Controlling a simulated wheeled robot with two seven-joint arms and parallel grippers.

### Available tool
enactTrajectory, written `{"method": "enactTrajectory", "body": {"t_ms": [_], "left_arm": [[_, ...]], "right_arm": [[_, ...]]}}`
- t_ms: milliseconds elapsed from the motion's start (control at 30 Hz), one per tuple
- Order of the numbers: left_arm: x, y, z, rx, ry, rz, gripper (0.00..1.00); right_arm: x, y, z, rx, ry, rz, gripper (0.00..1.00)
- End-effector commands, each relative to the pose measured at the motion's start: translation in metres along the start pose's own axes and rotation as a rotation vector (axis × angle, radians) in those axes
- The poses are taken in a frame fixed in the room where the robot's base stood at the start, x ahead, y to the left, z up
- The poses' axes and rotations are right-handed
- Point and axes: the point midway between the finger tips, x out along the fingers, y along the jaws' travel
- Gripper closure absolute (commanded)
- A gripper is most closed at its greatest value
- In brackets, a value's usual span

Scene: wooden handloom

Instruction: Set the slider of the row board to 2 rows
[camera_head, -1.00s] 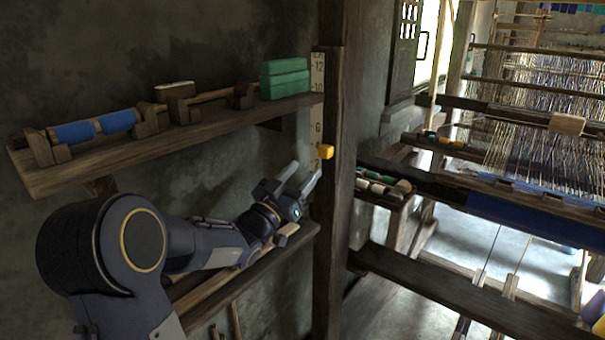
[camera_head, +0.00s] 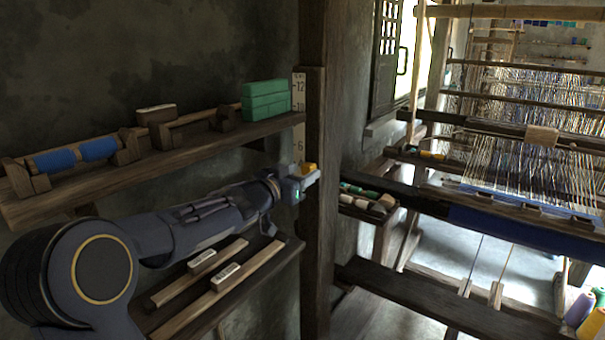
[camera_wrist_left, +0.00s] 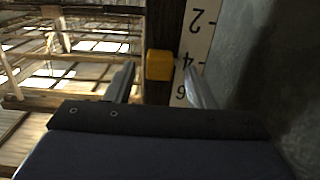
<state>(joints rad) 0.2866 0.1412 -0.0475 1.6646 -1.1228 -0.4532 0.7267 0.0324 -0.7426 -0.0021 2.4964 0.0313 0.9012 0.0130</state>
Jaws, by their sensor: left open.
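The row board (camera_head: 298,120) is a white upright strip with black numbers beside a dark wooden post; it also shows in the left wrist view (camera_wrist_left: 199,45). Its slider (camera_head: 309,168) is a small yellow block, partly hidden by my gripper in the head view. In the left wrist view the slider (camera_wrist_left: 159,65) sits about level with the 4. My left gripper (camera_head: 302,180) is open at the slider. In the left wrist view its fingertips (camera_wrist_left: 157,68) lie on either side of the slider, with a gap visible. My right gripper is out of view.
An upper shelf (camera_head: 150,165) holds blue rolls and green blocks (camera_head: 266,100) left of the board. A lower shelf (camera_head: 270,268) holds wooden sticks below my arm. The dark post (camera_head: 318,240) stands just right of the board, with the loom (camera_head: 500,180) beyond.

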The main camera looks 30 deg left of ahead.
Motion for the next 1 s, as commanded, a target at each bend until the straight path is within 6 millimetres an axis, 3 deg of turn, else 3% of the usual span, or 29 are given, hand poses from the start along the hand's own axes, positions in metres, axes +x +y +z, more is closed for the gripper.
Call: {"method": "enactTrajectory", "body": {"t_ms": [367, 767, 1000], "left_arm": [[0.0100, 0.0007, -0.0004, 0.000, 0.002, 0.001, 0.51], [0.0097, 0.0006, -0.0003, 0.000, 0.001, 0.001, 1.00], [0.0097, 0.0006, 0.0066, -0.001, 0.001, 0.001, 1.00]], "right_arm": [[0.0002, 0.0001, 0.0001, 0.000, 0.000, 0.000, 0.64], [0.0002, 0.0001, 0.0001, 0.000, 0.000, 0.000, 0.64], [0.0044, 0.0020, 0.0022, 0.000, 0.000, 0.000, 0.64]]}}
